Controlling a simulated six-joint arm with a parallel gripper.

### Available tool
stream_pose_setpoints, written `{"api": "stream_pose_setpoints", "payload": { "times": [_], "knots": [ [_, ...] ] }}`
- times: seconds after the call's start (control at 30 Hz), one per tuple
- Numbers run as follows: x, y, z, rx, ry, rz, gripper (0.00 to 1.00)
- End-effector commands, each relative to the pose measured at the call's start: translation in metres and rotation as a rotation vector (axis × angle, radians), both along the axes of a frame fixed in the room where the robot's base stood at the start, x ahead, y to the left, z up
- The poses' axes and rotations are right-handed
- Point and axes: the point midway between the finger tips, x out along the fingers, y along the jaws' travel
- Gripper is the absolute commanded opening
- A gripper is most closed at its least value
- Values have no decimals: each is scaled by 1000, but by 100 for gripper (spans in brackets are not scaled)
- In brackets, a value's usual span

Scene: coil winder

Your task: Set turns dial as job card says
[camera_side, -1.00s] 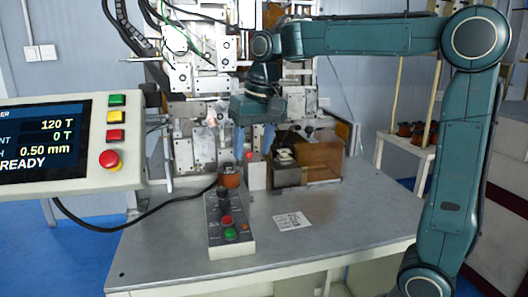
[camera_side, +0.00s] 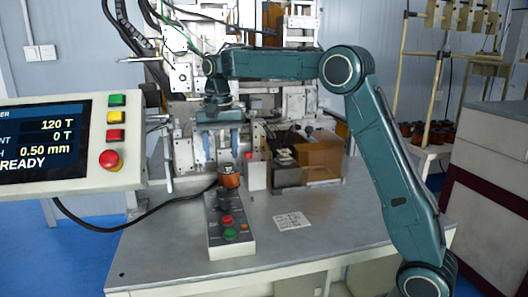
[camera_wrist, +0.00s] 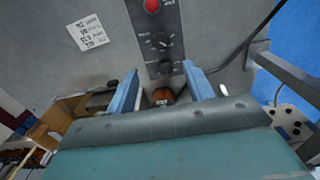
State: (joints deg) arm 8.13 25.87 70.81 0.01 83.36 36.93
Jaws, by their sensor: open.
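A grey control box (camera_side: 230,240) lies on the table with a green button, a red button and black knobs (camera_side: 224,200). In the wrist view the box (camera_wrist: 150,22) shows two dark knobs, one at the middle (camera_wrist: 161,41) and one nearer my fingers (camera_wrist: 165,68). Their labels are too small to read, so I cannot tell which is the turns dial. The job card (camera_side: 292,221) is a white sheet right of the box; it also shows in the wrist view (camera_wrist: 87,32), its writing illegible. My gripper (camera_wrist: 163,84) is open and empty, raised above and behind the box.
A copper coil (camera_side: 229,180) stands just behind the knobs. The winder machine (camera_side: 185,75) rises behind. An amber see-through box (camera_side: 318,158) stands at back right. A screen panel (camera_side: 60,140) reads 120 T, 0 T, 0.50 mm, READY. The table's right front is clear.

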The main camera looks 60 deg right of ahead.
Motion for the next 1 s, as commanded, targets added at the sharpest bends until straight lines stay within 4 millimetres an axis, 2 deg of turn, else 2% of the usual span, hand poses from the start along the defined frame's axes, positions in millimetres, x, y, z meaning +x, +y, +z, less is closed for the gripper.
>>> {"api": "stream_pose_setpoints", "payload": {
  "times": [0.17, 0.37, 1.0],
  "knots": [
    [0, 0, -5, 0, 0, 1, 52],
    [0, 0, -21, 1, 2, 1, 52],
    [-1, 0, -114, 0, 3, 1, 52]
  ]
}}
